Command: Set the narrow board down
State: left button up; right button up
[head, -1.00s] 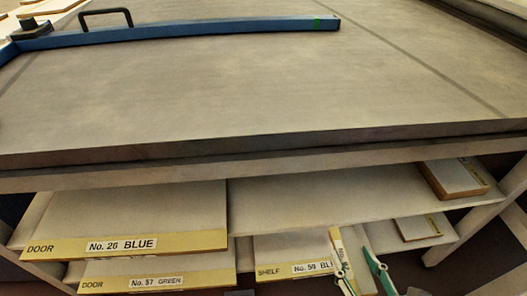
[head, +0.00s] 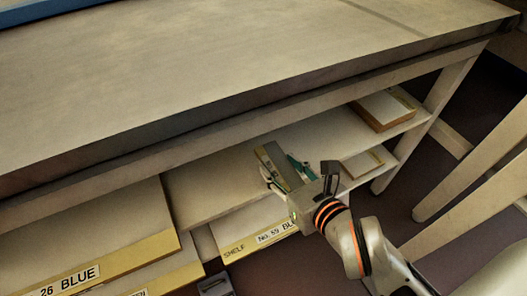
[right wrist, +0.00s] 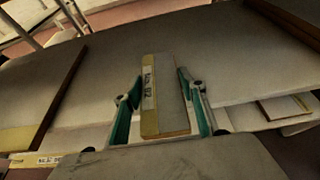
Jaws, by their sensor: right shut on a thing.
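The narrow board (head: 268,160) is a short, slim piece with a yellowish labelled edge. My right gripper (head: 287,174) is shut on it, with teal fingers on either side. In the right wrist view, the narrow board (right wrist: 165,90) lies lengthwise between the fingers of the gripper (right wrist: 160,105), its printed label on the left side. It is at the upper shelf (head: 210,180) under the big table, in the bay right of the BLUE door board. I cannot tell whether it touches the shelf. My left gripper is not in view.
The table top (head: 200,75) overhangs the shelf closely. The No. 26 BLUE board (head: 90,240) lies to the left. The SHELF No. 59 board (head: 250,235) lies below. A thick board (head: 385,108) and a smaller board (head: 362,163) lie to the right, near the table leg (head: 450,85).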

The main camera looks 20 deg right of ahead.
aim_at(266, 146)
jog(key=w, duration=0.6)
jog(key=shift+w+a, duration=0.15)
jog(key=shift+w, duration=0.85)
notch_tip(266, 146, down, 4)
jog(key=shift+s+r+b, duration=0.1)
jog(key=shift+r+b, duration=0.15)
jog(key=shift+b, duration=0.85)
jog(key=shift+f, duration=0.35)
jog(key=shift+r, duration=0.35)
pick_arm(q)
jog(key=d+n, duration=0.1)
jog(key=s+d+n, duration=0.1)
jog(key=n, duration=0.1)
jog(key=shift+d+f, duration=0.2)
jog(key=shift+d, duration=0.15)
pick_arm(e)
jog(key=shift+f, duration=0.1)
jog(key=o, duration=0.7)
jog(key=shift+f, duration=0.15)
jog(key=o, duration=0.4)
jog(key=shift+o, duration=0.2)
